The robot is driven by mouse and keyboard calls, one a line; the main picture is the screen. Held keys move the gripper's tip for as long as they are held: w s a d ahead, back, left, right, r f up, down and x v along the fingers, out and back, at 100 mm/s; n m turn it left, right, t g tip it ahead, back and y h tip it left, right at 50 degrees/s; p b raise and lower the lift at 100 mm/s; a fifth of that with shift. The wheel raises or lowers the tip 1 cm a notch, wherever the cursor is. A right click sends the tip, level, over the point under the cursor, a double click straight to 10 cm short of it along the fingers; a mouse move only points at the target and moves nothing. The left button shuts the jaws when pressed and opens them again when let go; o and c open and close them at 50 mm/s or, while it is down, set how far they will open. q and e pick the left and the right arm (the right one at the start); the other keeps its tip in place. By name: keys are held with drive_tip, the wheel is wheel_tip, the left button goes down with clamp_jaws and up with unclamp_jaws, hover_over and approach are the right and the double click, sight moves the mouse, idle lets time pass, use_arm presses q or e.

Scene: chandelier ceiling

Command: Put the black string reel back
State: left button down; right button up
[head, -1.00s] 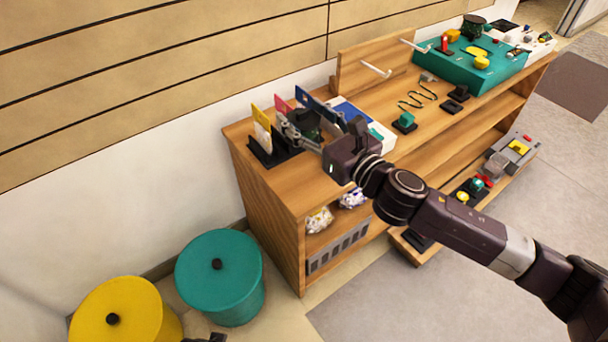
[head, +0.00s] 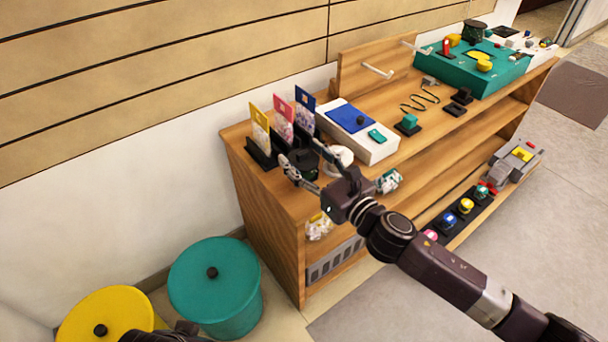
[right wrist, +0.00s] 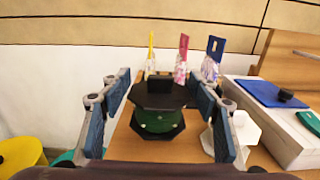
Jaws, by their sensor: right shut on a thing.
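The black string reel (head: 303,163) has dark hexagonal flanges and a dark green wound middle in the right wrist view (right wrist: 158,118). My right gripper (head: 308,160) is shut on it, with one finger on each side (right wrist: 160,95). The reel is over the near left end of the wooden shelf top (head: 285,198); I cannot tell whether it touches the wood. A white reel (head: 340,156) stands close to its right, beside the right finger in the wrist view (right wrist: 240,130). A dark part of my left arm shows at the bottom edge; its jaws cannot be made out.
Behind the reel a black holder (head: 262,152) carries yellow, pink and blue cards. A white box with a blue pad (head: 370,145) stands to the right. A teal board (head: 475,72) lies farther along. Teal (head: 215,290) and yellow (head: 105,318) bins stand on the floor.

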sight(310, 177)
drive_tip(key=shift+f, duration=0.55)
wheel_tip(310, 177, down, 4)
drive_tip(key=shift+r+b, duration=0.15)
drive_tip(key=shift+b, duration=0.8)
use_arm(q)
drive_tip(key=shift+s+f, duration=0.15)
drive_tip(key=shift+s, duration=0.05)
use_arm(e)
drive_tip(key=shift+r, duration=0.1)
use_arm(q)
drive_tip(key=shift+w, duration=0.15)
drive_tip(key=shift+w, duration=0.15)
use_arm(e)
drive_tip(key=o, duration=1.1)
drive_tip(key=shift+o, duration=0.2)
